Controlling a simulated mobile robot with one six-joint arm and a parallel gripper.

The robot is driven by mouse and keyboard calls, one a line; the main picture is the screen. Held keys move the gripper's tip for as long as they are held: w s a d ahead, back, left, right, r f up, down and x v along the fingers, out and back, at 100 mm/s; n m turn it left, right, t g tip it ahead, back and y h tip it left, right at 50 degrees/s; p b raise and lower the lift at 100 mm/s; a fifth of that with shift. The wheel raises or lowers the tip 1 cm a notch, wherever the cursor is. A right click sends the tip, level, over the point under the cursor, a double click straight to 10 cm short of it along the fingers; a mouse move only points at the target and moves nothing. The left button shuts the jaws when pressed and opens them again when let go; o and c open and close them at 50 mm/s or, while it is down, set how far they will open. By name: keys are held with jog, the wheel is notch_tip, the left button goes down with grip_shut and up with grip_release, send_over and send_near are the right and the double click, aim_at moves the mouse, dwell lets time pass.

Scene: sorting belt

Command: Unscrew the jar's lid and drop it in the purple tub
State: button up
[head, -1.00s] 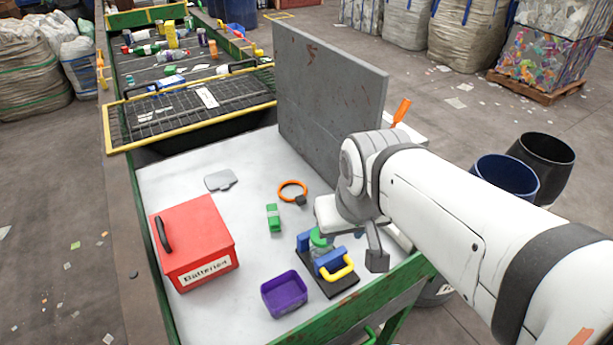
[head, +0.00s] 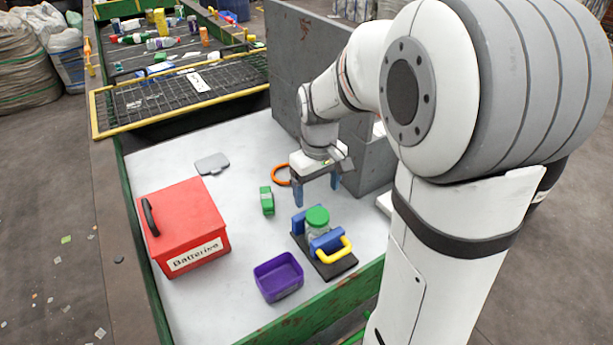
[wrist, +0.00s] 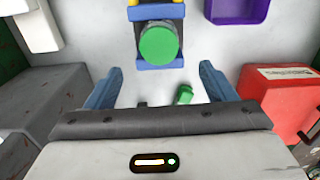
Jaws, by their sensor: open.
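The jar (head: 318,231) stands upright between the blue jaws of a clamp (head: 327,240) with a yellow handle on a black base. Its green lid (head: 317,216) is on top; the lid also shows in the wrist view (wrist: 159,45). The purple tub (head: 279,276) stands left of the clamp near the table's front edge and looks empty. It shows partly in the wrist view (wrist: 238,8). My gripper (head: 317,195) is open and empty, pointing down above and behind the jar. In the wrist view its blue fingers (wrist: 160,85) are wide apart, short of the lid.
A red batteries box (head: 187,228) stands at the left of the white table (head: 215,290). A small green object (head: 267,201), an orange ring (head: 282,175) and a grey plate (head: 212,164) lie behind. A grey panel (head: 290,75) stands at the back right.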

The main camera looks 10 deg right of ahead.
aim_at(317, 215)
notch_tip(317, 215, down, 7)
jog(key=shift+f, duration=0.1)
dwell(0.3)
jog(key=shift+c, duration=0.6)
jog(key=c, duration=0.9)
jog(key=shift+c, duration=0.2)
jog(key=shift+s, duration=0.1)
jog(key=n, duration=0.3)
jog(key=shift+f+n, duration=0.1)
jog(key=shift+n, duration=1.2)
